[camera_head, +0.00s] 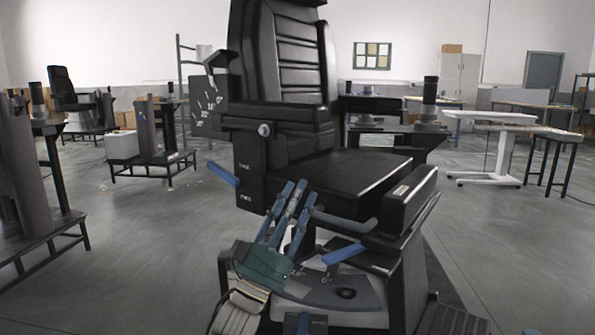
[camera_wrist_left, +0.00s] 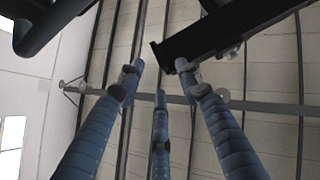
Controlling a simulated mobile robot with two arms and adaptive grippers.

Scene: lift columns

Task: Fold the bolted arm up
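A black padded chair (camera_head: 285,60) stands in front of me. A black arm (camera_head: 285,119) with a round silver bolt head (camera_head: 265,129) lies level across the backrest's left side. A second black arm (camera_head: 405,200), with a small label, slopes along the seat's right side. A black bar (camera_wrist_left: 235,30) passes close above the fingertips; contact is unclear. My right gripper does not show.
Blue levers stick out at the chair's left (camera_head: 222,173) and front right (camera_head: 345,254). A scale plate (camera_head: 208,105) stands beside the backrest. A black stand (camera_head: 150,165) is behind left and a white table (camera_head: 497,116) is right. Floor (camera_head: 500,240) to the right is clear.

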